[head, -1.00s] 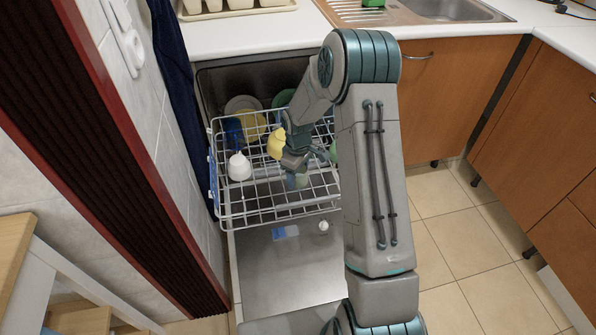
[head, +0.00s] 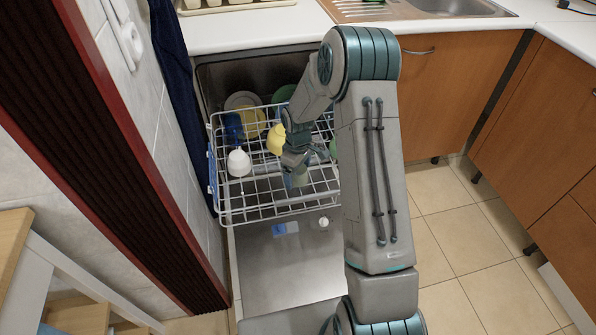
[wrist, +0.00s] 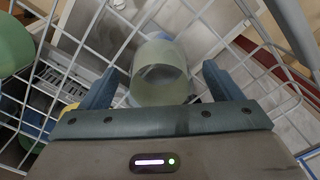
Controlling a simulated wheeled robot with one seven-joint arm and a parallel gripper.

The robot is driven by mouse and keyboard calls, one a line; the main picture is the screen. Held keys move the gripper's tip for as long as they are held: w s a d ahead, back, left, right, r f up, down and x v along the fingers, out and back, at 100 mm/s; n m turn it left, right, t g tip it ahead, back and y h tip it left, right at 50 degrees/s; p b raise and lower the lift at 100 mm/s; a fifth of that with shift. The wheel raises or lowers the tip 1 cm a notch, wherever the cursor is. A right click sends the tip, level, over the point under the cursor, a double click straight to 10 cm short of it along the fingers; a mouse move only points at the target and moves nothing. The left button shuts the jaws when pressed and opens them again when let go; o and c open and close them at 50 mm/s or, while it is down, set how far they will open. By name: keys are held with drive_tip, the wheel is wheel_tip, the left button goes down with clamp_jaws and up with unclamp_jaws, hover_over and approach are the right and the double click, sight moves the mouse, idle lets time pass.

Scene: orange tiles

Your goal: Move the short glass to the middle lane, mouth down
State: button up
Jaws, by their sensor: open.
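The short glass (wrist: 160,72), clear with a pale green tint, lies between my two fingers in the wrist view. In the head view the glass (head: 298,180) shows just below my gripper (head: 297,163), over the front part of the dishwasher rack (head: 262,208). My gripper (wrist: 160,88) is open, with one finger on each side of the glass and a gap on both sides.
A white cup (head: 239,163) stands at the rack's left. A yellow cup (head: 275,140) is close to my wrist. A blue item (head: 233,127), plates (head: 241,101) and a green dish (head: 284,94) sit further back. The rack's front left is clear.

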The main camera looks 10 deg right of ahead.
wheel_tip(320, 180, up, 13)
drive_tip(key=p, duration=0.2)
drive_tip(key=s+r+m+t+p, duration=0.1)
drive_tip(key=s+r+m+p, duration=0.15)
drive_tip(key=s+r, duration=0.5)
drive_tip(key=s+r+m+p, duration=0.2)
drive_tip(key=s+r+p, duration=0.25)
drive_tip(key=r, duration=0.65)
drive_tip(key=s+r+m+t+p, duration=0.1)
drive_tip(key=s+r+m+p, duration=0.3)
drive_tip(key=s+r, duration=0.5)
drive_tip(key=s+p, duration=0.2)
drive_tip(key=s, duration=0.4)
drive_tip(key=shift+s+m+t, duration=0.25)
drive_tip(key=shift+m+t, duration=0.1)
drive_tip(key=shift+t, duration=0.05)
